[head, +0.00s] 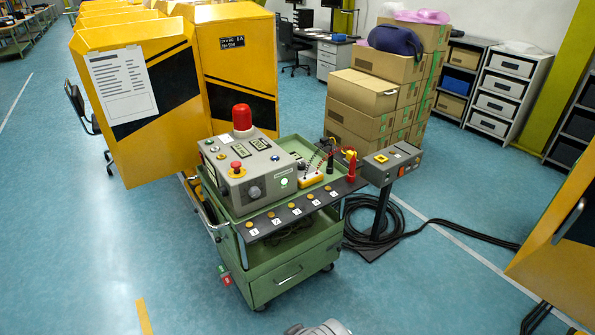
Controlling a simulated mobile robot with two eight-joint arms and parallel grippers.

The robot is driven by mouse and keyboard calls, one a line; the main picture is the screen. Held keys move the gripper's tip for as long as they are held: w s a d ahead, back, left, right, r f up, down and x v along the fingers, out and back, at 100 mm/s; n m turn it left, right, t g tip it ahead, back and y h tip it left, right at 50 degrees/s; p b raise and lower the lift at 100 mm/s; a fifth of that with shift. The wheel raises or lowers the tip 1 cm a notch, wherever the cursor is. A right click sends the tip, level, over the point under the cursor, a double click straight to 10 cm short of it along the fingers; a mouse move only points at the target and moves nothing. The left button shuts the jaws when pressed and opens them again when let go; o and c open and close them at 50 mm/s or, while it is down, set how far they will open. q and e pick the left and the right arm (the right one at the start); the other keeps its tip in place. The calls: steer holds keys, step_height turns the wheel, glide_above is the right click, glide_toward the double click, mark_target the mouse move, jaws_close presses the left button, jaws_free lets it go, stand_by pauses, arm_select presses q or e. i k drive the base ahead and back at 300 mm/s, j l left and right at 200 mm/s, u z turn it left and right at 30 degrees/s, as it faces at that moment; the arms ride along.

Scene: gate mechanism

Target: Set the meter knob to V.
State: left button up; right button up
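A small yellow meter (311,180) lies on the top of a green cart (285,262), right of a grey control box (247,165). Its knob and markings are too small to read, so I cannot tell the setting. A red probe (351,166) and a black probe (331,163) stand right of it, with red and black leads nearby. Neither of my grippers shows; only a grey part of mine enters at the bottom edge.
The grey box carries a red beacon (242,119) and a red push button (236,167). A pedestal box (391,161) stands right of the cart, with black cables on the floor. Yellow cabinets (236,60) stand behind. The floor in front is mostly clear.

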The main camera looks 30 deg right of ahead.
mark_target(301, 165)
steer(key=i+l, duration=0.2)
steer(key=l, duration=0.15)
steer(key=i+l+u, duration=0.1)
steer(key=l, duration=0.25)
steer(key=i+l, duration=0.25)
steer(key=i+l+u, duration=0.15)
steer(key=l, duration=0.3)
steer(key=i+l, duration=0.2)
steer(key=l, duration=0.2)
steer(key=i+l+u, duration=0.1)
steer(key=l, duration=0.25)
steer(key=i+l, duration=0.2)
steer(key=l, duration=0.2)
steer(key=i+l+u, duration=0.1)
steer(key=l, duration=0.3)
steer(key=i, duration=0.05)
